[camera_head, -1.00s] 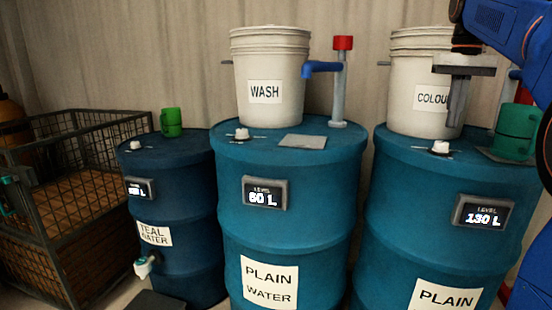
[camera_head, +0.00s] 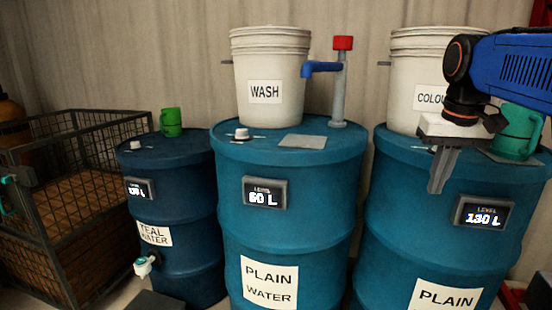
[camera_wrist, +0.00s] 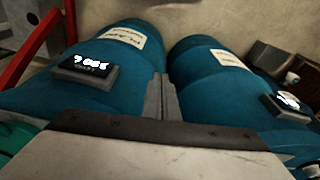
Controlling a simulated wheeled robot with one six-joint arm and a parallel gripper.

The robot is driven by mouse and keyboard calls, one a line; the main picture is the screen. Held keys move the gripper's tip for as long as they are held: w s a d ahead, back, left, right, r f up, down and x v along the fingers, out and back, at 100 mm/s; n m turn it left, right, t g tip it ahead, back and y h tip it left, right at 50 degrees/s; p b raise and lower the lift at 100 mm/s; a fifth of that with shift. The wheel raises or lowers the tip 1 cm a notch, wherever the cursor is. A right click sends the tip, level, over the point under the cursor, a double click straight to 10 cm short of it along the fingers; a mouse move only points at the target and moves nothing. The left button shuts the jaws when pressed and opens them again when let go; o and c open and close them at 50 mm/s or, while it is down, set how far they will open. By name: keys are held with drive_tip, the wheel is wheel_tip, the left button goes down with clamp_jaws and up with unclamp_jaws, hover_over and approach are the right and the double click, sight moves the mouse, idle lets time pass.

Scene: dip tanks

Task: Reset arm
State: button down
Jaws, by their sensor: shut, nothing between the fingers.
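My gripper (camera_head: 441,172) is at the right of the head view, on the end of my blue arm. Its fingers are together and point down, with nothing between them. It is in front of the right blue drum (camera_head: 400,225), which has a display reading 130 L, and hides part of that drum's top. In the wrist view the closed fingers (camera_wrist: 160,98) show in the middle, with the two large drums beyond them.
The middle drum (camera_head: 290,215) carries a WASH bucket (camera_head: 270,70) and a blue-spouted pipe (camera_head: 340,90). A COLOU bucket (camera_head: 405,65) and green jug (camera_head: 517,132) are on the right drum. A smaller teal-water drum (camera_head: 170,200) and wire crate (camera_head: 75,200) stand left.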

drive_tip(key=s+a+f+t, duration=0.1)
drive_tip(key=s+a+f, duration=0.2)
drive_tip(key=s+f, duration=0.5)
drive_tip(key=s+a+f+n+t, duration=0.1)
drive_tip(key=s+a+f, duration=0.2)
drive_tip(key=s+f, duration=0.4)
wheel_tip(320, 180, down, 8)
drive_tip(key=shift+s+n+t, duration=0.3)
drive_tip(key=shift+s, duration=0.05)
